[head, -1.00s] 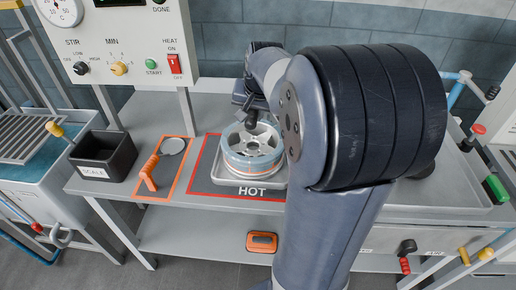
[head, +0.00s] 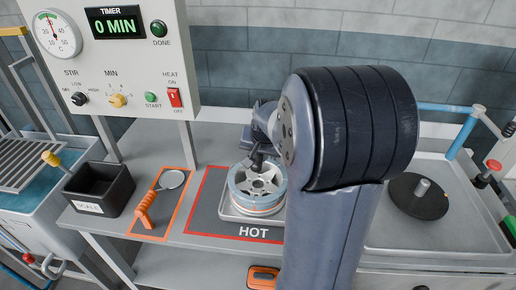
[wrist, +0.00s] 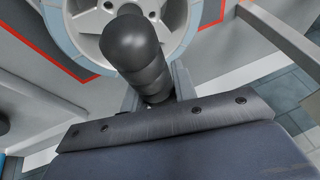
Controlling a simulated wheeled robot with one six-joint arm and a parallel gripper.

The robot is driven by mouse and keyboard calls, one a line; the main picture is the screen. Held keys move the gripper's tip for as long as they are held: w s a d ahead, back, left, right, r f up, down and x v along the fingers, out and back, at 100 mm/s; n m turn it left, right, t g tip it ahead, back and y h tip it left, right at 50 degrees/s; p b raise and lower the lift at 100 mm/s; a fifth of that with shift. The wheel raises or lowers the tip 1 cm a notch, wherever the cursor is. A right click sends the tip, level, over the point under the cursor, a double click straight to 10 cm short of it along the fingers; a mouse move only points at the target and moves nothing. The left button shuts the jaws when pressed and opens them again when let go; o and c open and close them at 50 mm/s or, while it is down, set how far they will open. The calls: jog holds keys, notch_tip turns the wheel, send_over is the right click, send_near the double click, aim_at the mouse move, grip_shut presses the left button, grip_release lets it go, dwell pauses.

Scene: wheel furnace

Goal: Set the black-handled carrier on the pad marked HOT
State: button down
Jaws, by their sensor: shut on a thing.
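The black handle (wrist: 140,55) fills the middle of the wrist view, and my gripper (wrist: 156,88) is shut on it. In the head view my gripper (head: 260,158) is at the far side of the wheel, partly hidden by my arm. The carrier (head: 228,213) shows as a pale grey tray edge under the pale blue-rimmed wheel (head: 258,188). It is within the red outline of the dark HOT pad (head: 207,212) and looks level. I cannot tell whether its underside touches the pad. My arm hides the pad's right side.
An orange-handled tool (head: 147,207) lies on the orange-outlined pad to the left. A black SCALE bin (head: 98,188) stands farther left. The control panel (head: 120,65) rises behind. A grey tray with a black disc (head: 417,197) is at right.

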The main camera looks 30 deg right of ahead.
jog(key=shift+f, duration=1.55)
jog(key=shift+f, duration=0.15)
jog(key=c, duration=1.1)
grip_release()
jog(key=b+v, duration=0.1)
jog(key=v, duration=1.1)
